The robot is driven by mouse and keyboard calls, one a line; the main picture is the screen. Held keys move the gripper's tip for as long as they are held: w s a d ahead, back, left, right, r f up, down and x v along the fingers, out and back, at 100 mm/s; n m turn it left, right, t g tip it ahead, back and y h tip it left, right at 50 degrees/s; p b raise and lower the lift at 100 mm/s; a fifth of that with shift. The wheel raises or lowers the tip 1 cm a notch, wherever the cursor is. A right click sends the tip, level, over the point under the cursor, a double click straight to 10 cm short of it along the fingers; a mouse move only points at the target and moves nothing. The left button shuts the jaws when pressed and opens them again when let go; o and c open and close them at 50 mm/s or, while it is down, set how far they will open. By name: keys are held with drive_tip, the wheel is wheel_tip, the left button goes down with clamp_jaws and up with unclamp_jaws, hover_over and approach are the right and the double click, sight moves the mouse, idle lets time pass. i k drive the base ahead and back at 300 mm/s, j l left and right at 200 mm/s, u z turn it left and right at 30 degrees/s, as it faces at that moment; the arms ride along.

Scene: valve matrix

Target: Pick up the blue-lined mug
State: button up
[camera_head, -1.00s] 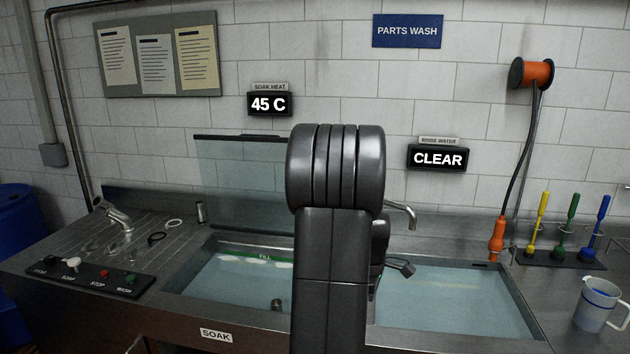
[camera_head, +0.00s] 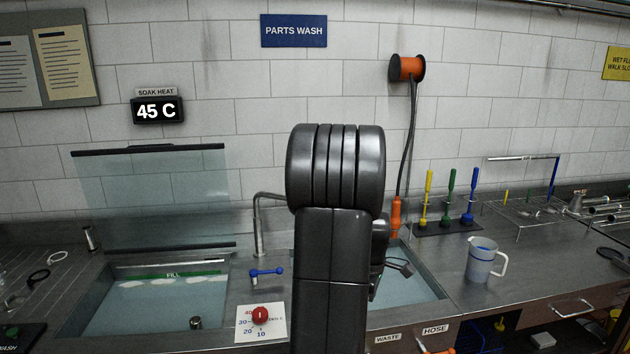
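The blue-lined mug (camera_head: 482,262) is a pale grey-white mug with blue showing inside its rim and a white handle on its right. It stands upright on the steel counter, right of the rinse basin. My arm fills the middle of the view. The end of my gripper (camera_head: 404,266) shows as a small dark part on the right side of the arm, left of the mug and apart from it. The arm hides most of the gripper, so its opening does not show.
The rinse basin (camera_head: 415,285) lies left of the mug, partly behind my arm. A rack of yellow, green and blue brushes (camera_head: 447,228) stands behind the mug. A wire rack (camera_head: 525,205) and metal parts (camera_head: 605,212) lie farther right. The counter around the mug is clear.

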sight(482, 251)
drive_tip(key=z, duration=1.15)
